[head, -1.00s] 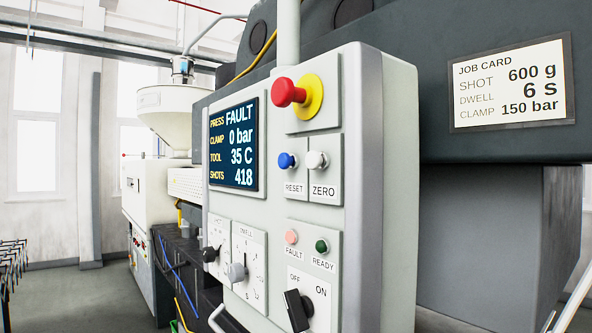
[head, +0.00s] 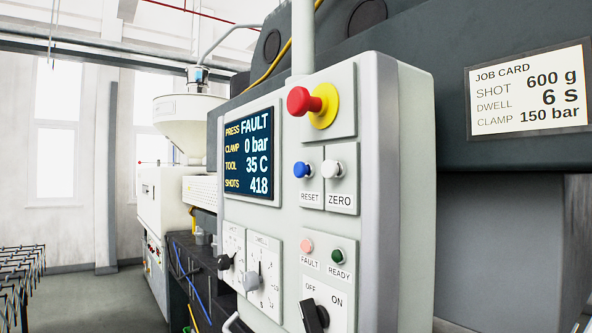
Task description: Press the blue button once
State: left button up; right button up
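The blue button (head: 302,170) sticks out of the grey control panel (head: 385,200), above a label reading RESET. A white button (head: 332,169) labelled ZERO sits just right of it. The panel's screen (head: 249,156) reads PRESS FAULT, CLAMP 0 bar, TOOL 35 C, SHOTS 418. The pink FAULT lamp (head: 306,246) and the dark green READY lamp (head: 337,256) are below the buttons. Neither of my grippers is in view.
A red mushroom button (head: 302,101) on a yellow collar sits above the blue button. Two dials (head: 252,280) and a black OFF/ON switch (head: 313,317) are lower on the panel. A job card (head: 528,88) hangs at right. Open floor (head: 95,300) lies at left.

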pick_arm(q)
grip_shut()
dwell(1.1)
